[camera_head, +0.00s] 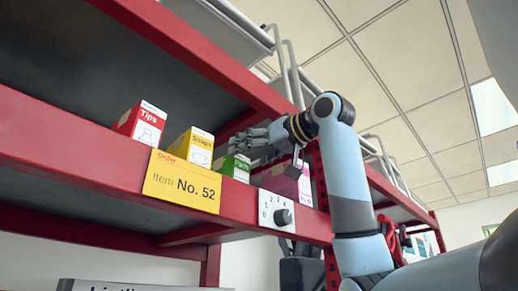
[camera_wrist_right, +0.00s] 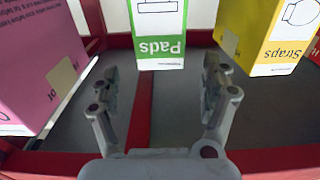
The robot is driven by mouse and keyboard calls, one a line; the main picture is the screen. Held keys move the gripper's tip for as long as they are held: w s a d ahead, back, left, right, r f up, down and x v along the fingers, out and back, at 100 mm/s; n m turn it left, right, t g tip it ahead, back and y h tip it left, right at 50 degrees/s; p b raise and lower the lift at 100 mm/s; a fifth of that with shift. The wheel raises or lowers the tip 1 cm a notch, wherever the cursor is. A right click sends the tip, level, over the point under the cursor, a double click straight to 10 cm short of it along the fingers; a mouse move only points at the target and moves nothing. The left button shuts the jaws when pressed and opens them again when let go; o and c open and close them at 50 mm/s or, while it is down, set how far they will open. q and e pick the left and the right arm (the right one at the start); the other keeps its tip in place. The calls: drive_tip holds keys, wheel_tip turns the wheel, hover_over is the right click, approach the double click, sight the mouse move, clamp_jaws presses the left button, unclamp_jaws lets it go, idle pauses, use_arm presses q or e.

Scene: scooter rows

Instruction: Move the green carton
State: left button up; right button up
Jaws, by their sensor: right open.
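The green carton (camera_head: 233,167), with a white face, stands on the red shelf between a yellow carton and a magenta one. No contact shows. My left gripper is not in view.
A yellow "Straps" carton (camera_wrist_right: 282,35) and a magenta carton (camera_wrist_right: 38,60) flank the green one closely. A red "Tips" carton (camera_head: 142,122) stands farther left. The red shelf edge (camera_head: 80,150) carries a yellow "No. 52" sign (camera_head: 182,181) and a dial (camera_head: 281,216). An upper red beam (camera_head: 190,45) runs above.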

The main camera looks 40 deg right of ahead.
sight(229, 164)
drive_tip(key=w+p, duration=0.1)
drive_tip(key=w, duration=0.1)
drive_tip(key=w+p, duration=0.1)
drive_tip(key=w, duration=0.2)
drive_tip(key=w+p, duration=0.1)
drive_tip(key=w, duration=0.1)
drive_tip(key=shift+w+a+r, duration=0.1)
drive_tip(key=shift+w+a, duration=0.05)
drive_tip(key=shift+a, duration=0.15)
drive_tip(key=shift+w, duration=0.6)
drive_tip(key=shift+c, duration=0.3)
drive_tip(key=c, duration=1.4)
